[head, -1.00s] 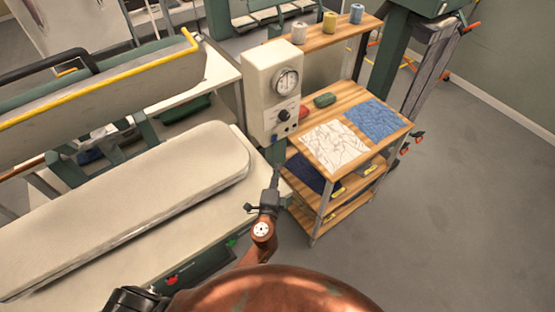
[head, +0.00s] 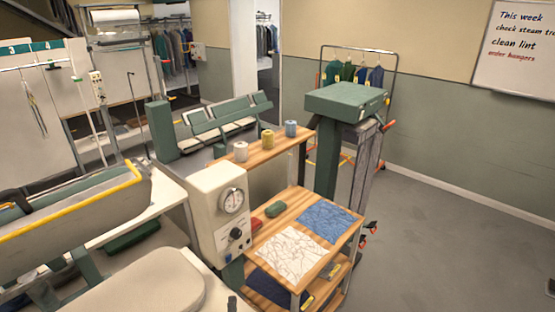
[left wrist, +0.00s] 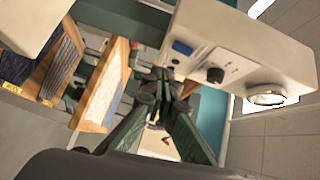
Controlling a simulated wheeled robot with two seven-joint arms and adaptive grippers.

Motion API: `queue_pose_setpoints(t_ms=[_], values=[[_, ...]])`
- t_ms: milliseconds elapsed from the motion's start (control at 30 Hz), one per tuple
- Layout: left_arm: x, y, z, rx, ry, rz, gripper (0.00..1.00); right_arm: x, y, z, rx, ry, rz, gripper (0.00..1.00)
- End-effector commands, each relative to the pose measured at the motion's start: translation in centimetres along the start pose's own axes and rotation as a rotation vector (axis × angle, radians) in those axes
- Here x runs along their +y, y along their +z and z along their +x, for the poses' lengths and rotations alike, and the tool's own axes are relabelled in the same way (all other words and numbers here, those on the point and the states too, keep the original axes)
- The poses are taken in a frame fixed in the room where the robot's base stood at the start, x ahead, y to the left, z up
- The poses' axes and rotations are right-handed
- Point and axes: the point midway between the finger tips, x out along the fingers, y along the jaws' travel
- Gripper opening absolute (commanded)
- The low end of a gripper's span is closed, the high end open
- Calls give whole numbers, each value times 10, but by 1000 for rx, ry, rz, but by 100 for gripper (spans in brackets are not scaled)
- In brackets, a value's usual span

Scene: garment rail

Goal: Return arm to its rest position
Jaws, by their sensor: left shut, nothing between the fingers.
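My left gripper (head: 232,303) shows only as a dark tip at the bottom edge of the head view, below the cream control box; the rest of that arm is out of frame. In the left wrist view the two dark fingers of the left gripper (left wrist: 160,88) come together, shut and empty. The cream control box (head: 216,205) with a round gauge stands just beyond it; it also shows in the left wrist view (left wrist: 235,55). I cannot tell the exact gap between them. My right gripper is not in view.
A wooden shelf cart (head: 262,222) with white and blue cloth stands right of the box. The padded ironing board (head: 150,285) lies at lower left. A green-topped press (head: 345,100) stands behind the cart. Open grey floor (head: 430,240) is at right.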

Motion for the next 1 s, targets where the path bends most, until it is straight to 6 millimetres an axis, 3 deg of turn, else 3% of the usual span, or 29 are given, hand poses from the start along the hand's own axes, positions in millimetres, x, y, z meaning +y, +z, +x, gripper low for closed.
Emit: queue_pose_setpoints(t_ms=[167, 300, 400, 500, 600, 1000], values=[[16, 86, -19, -193, 99, -219, 0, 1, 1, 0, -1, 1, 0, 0], [53, 172, -62, -417, 247, -487, 0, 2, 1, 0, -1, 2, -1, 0], [84, 214, -105, -563, 374, -673, 0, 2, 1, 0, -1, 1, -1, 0], [108, 233, -143, -663, 487, -808, 0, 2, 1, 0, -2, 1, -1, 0], [124, 240, -175, -730, 579, -903, 0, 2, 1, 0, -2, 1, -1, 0], [148, 232, -266, -864, 862, -1111, 0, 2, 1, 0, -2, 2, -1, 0]])
